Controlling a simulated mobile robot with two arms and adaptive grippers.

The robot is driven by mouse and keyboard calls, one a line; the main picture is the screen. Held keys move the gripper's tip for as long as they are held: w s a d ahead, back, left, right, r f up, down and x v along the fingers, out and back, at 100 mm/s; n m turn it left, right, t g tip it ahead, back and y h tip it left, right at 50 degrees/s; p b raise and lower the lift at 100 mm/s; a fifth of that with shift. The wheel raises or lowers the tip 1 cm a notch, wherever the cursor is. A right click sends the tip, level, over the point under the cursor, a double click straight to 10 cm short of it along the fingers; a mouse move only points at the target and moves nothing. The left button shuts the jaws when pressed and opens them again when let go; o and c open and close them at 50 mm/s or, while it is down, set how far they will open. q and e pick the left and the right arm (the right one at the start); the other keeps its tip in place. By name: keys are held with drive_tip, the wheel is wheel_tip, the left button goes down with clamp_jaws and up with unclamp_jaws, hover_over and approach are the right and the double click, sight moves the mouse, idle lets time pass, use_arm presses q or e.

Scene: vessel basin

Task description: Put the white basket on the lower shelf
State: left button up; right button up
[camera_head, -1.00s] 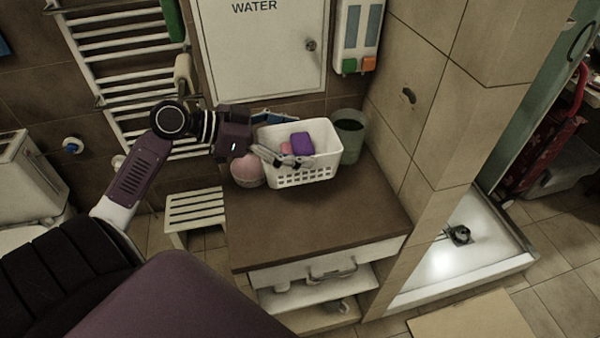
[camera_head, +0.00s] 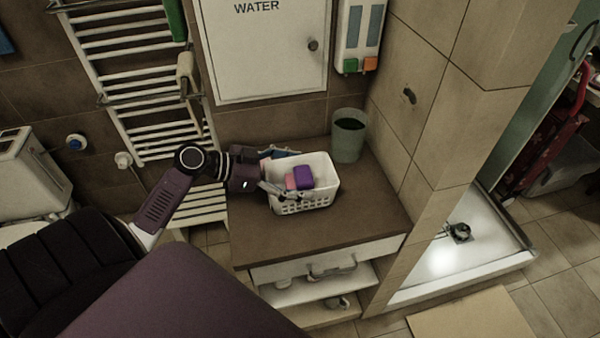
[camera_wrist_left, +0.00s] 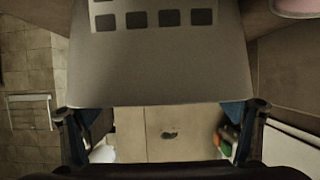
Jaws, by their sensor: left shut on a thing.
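The white basket (camera_head: 322,190), with a slotted lower wall, holds a purple item (camera_head: 304,176) and pink items. It is upright over the brown countertop; I cannot tell whether it touches it. My left gripper (camera_head: 283,190) is shut on the basket's left side. In the left wrist view, the basket wall (camera_wrist_left: 160,75) fills the middle between the fingers of the left gripper (camera_wrist_left: 160,115). The shelves (camera_head: 318,288) are in the open front of the cabinet, below the drawer; the lower shelf (camera_head: 318,315) is partly visible. My right gripper is not in view.
The countertop (camera_head: 350,228) is clear at the front. A grey-green cup (camera_head: 348,140) stands at the back right. A tiled wall (camera_head: 418,150) bounds the right side. A white stool (camera_head: 205,205) stands left of the cabinet. A small object sits on the lower shelf.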

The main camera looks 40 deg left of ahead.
use_arm(q)
drive_tip(key=shift+f, duration=0.15)
drive_tip(key=o, duration=1)
drive_tip(key=shift+o, duration=0.2)
